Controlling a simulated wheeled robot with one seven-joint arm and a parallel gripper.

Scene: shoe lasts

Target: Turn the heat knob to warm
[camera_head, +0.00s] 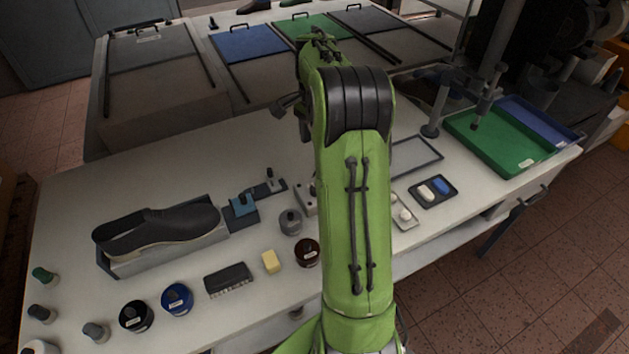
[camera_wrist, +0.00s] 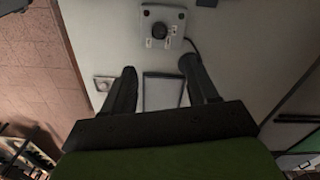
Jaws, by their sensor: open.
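The heat knob (camera_wrist: 160,30) is a round black knob on a light grey box (camera_wrist: 176,16) at the top of the wrist view. Small labels lie around it, and a dark cable runs from the box's right side. The knob's pointer direction is too small to tell. My gripper (camera_wrist: 159,65) is open and empty, its two dark fingers spread wide. The knob shows beyond the fingertips, roughly centred between them and apart from them. In the head view, a pale box (camera_head: 306,200) shows beside my green arm, which hides part of it. My fingers are hidden there.
A grey framed panel (camera_wrist: 162,92) lies below the fingers in the wrist view. In the head view, a shoe last (camera_head: 160,230), jars, a brush (camera_head: 228,281) and a yellow block (camera_head: 271,262) stand left of my arm. A green tray (camera_head: 500,145) is at right.

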